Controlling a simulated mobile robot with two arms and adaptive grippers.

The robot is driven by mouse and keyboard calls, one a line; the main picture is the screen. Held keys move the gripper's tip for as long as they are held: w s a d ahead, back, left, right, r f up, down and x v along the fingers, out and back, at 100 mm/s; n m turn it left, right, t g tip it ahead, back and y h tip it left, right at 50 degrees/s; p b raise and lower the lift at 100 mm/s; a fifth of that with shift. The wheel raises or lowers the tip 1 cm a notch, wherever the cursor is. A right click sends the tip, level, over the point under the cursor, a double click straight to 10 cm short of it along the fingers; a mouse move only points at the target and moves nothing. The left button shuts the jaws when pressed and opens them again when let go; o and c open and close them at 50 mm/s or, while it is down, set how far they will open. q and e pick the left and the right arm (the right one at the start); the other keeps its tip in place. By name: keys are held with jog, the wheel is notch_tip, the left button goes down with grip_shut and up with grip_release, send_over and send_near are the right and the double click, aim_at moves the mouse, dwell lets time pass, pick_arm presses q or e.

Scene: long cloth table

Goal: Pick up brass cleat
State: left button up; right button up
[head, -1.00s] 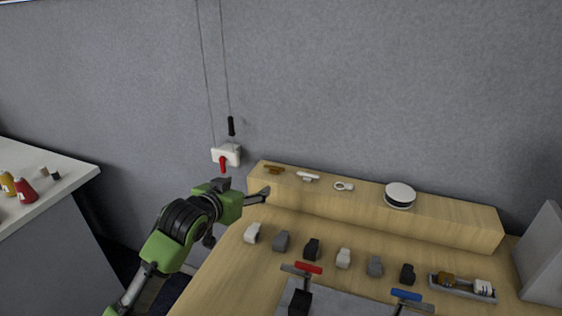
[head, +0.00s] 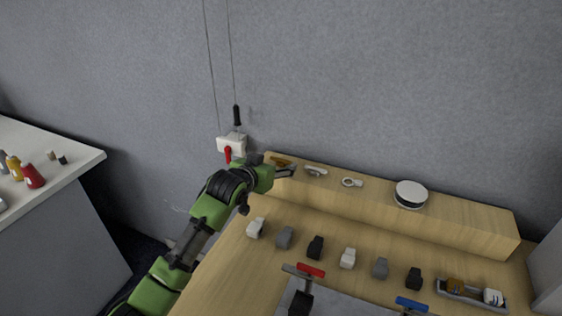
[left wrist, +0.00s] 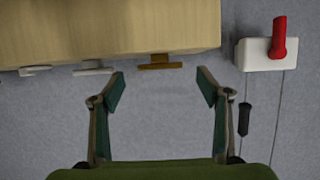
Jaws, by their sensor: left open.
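The brass cleat (head: 281,160) is a small golden bar at the left end of the raised wooden ledge. My left gripper (head: 282,168) is just in front of it and partly covers it. In the left wrist view the brass cleat (left wrist: 160,62) lies just beyond the fingertips, roughly centred between them. The left gripper (left wrist: 161,76) is open, with nothing between its fingers. I cannot tell whether a finger touches the ledge. My right gripper is not in view.
The wooden ledge (head: 455,220) also bears a white cleat (head: 315,171), a ring-ended piece (head: 351,182) and a round white-topped tin (head: 410,194). A white switch box with a red lever (head: 228,154) is on the wall close to the gripper. Several small blocks stand in front.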

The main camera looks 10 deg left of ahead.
aim_at(280, 160)
pick_arm(q)
jog(key=shift+w, duration=0.3)
jog(key=shift+p+x, duration=0.6)
jog(key=shift+x, duration=1.75)
jog(key=shift+s, duration=0.1)
jog(key=shift+c, duration=0.3)
jog(key=c, duration=1.1)
